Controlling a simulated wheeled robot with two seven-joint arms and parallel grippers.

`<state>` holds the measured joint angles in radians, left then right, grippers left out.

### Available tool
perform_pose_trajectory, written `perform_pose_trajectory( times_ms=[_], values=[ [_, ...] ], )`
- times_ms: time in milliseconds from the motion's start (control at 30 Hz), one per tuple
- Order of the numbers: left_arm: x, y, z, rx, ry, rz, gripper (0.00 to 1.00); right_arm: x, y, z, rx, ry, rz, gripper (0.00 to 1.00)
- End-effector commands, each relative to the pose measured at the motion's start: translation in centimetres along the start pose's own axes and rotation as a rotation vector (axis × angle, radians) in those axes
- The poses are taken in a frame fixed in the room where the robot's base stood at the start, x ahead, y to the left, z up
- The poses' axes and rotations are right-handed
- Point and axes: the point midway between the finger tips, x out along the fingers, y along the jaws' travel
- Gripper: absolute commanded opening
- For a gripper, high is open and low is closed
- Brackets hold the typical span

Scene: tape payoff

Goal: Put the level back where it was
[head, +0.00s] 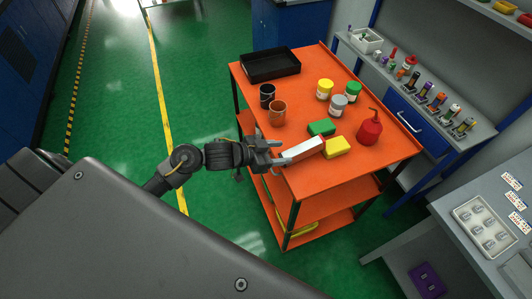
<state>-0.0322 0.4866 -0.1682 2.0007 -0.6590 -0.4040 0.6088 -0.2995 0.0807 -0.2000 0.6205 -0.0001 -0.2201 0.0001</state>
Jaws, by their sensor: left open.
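A long white bar (303,151), perhaps the level, lies near the front edge of the orange cart top (305,181). Its markings are too small to tell. My left gripper (279,154) is open at the bar's left end, over the cart's left edge; I cannot tell whether the fingers touch the bar. The bar's right end is close to a yellow block (337,148), and a green block (321,128) lies just behind. My right gripper is not in view.
On the cart stand a red oil can (370,128), paint cans (338,105), a copper-coloured cup (278,112), a dark cup (267,95) and a black tray (270,65). A grey bench (443,112) with several small tools is at right. Green floor is free at left.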

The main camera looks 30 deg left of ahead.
Motion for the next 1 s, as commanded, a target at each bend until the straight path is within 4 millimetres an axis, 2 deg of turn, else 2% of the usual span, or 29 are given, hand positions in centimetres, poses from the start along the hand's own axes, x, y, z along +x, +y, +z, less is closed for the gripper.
perform_pose_trajectory(
  times_ms=[33,200,400,867,967,1000],
  values=[
    [-1.1,0.0,0.2,0.004,-0.002,-0.001,0.52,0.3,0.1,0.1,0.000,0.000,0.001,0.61],
    [-4.2,0.0,0.2,0.002,-0.002,0.000,0.52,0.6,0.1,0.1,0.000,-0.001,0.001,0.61],
    [-6.0,0.0,0.0,0.001,0.001,0.000,0.52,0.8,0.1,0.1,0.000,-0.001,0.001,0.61],
    [-6.3,0.0,0.0,-0.001,0.001,0.000,0.52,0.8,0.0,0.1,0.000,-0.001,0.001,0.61],
    [-5.8,-0.5,1.0,-0.023,-0.009,-0.013,0.52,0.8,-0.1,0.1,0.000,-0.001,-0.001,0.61],
    [-5.4,-1.1,2.1,-0.044,-0.019,-0.028,0.52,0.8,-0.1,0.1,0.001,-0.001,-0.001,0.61]
  ],
)
